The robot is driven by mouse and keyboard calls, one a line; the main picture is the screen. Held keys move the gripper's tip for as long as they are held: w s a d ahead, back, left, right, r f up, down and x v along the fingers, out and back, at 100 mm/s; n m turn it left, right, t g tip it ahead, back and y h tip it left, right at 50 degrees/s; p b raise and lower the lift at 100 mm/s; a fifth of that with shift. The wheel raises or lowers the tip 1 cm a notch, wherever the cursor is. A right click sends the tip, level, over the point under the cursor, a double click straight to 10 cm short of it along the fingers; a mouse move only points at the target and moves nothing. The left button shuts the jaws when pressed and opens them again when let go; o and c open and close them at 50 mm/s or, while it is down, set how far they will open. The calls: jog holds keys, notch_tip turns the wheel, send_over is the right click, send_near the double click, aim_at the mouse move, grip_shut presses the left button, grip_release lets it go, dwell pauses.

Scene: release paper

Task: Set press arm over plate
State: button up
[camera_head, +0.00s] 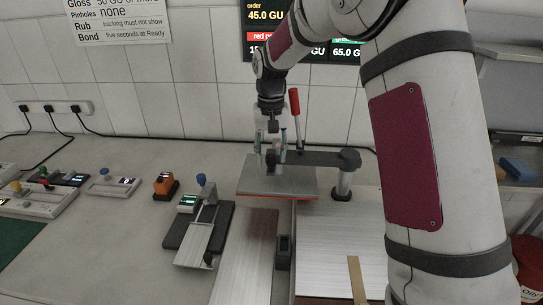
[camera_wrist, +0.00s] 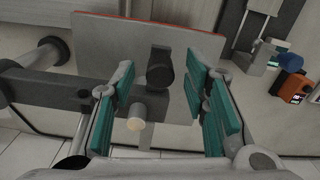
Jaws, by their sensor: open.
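The press arm (camera_head: 315,158) is a dark bar pivoted on a silver post (camera_head: 343,182) at the right. It carries a flat grey platen (camera_head: 290,184) with a red lower edge. A red-handled lever (camera_head: 295,103) stands up beside it. My gripper (camera_head: 271,150) is over the platen, its teal-padded fingers open around the arm's dark upright part. In the wrist view, that dark upright part (camera_wrist: 160,68) shows between the open fingers (camera_wrist: 165,110), with space at both sides. Below the platen are a long brushed metal plate (camera_head: 243,265) and a wider pale plate (camera_head: 335,243); their covered portions are hidden.
A small scale-like device (camera_head: 198,225) with a metal tray is to the left. An orange device (camera_head: 165,186) stands beyond it. A tan strip (camera_head: 357,278) lies on the wide plate. My arm link fills the right.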

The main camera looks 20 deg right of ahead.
jog(key=shift+f, duration=0.65)
grip_shut()
